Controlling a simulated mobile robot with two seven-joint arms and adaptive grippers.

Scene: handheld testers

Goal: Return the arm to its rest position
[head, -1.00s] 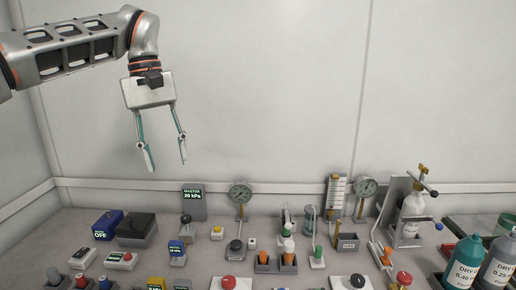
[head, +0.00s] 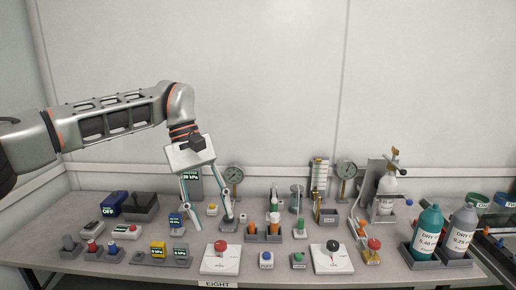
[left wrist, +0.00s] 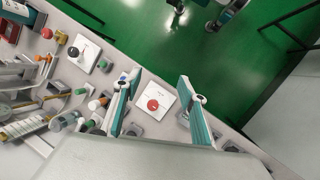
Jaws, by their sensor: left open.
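My left arm reaches in from the left in the head view. My left gripper (head: 209,220) hangs over the left-middle part of the bench, pointing down and slightly tilted. Its two fingers are spread apart with nothing between them. In the head view its fingertips overlap the small testers behind the red-button white plate (head: 220,262). In the left wrist view the open fingers (left wrist: 158,82) frame a white plate with a red button (left wrist: 153,104), which lies below them. I cannot tell the exact height above the bench.
The grey bench (head: 75,238) carries several rows of testers. Free air lies above the bench before the pale wall.

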